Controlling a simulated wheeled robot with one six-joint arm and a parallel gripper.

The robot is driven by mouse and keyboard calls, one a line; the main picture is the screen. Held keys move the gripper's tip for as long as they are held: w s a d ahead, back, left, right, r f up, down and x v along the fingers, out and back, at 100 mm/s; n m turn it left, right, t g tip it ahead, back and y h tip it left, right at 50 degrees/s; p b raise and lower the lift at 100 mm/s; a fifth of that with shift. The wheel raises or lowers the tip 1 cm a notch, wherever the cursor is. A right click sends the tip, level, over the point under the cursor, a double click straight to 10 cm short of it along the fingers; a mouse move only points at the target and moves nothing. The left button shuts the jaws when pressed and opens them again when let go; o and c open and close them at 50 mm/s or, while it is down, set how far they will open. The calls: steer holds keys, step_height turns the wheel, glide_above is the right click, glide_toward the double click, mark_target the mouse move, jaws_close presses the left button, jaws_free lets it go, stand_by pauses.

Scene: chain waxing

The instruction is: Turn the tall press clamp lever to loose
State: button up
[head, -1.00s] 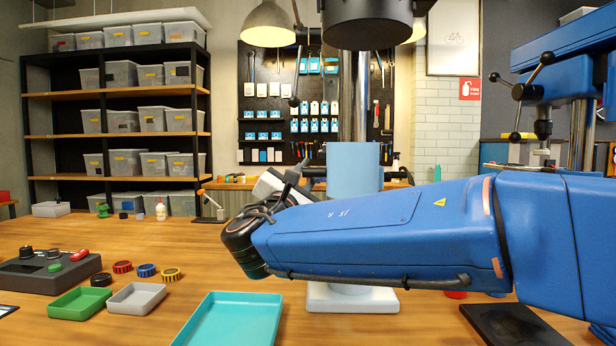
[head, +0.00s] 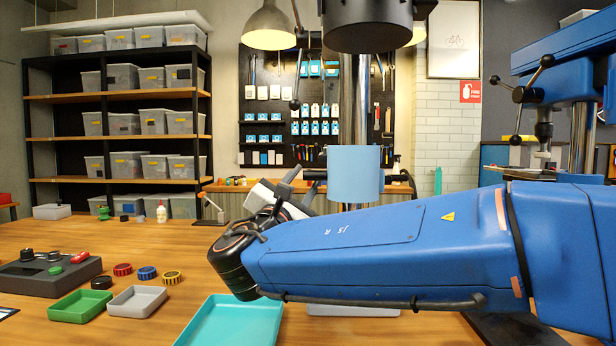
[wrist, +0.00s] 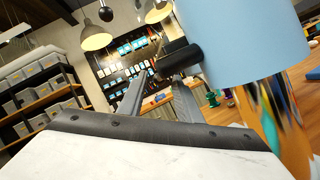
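The tall press has a shiny column (head: 360,85) with a pale blue collar (head: 356,172) in the middle of the head view. A black clamp lever (head: 315,174) sticks out from the collar's left side. In the wrist view the collar (wrist: 240,35) fills the upper right, and the lever's black end (wrist: 178,57) points left from it. My gripper (head: 287,178) is left of the collar, close to the lever. In the wrist view its two grey fingers (wrist: 158,82) are apart, with the lever end near the right fingertip. I cannot tell whether they touch.
My arm hides most of the press's white base. A teal tray (head: 235,322), a green tray (head: 80,306) and a grey tray (head: 137,300) lie at the front left, beside a dark control box (head: 45,275). A blue press with black-knobbed handles (head: 535,92) stands at the right.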

steer(key=v, duration=1.4)
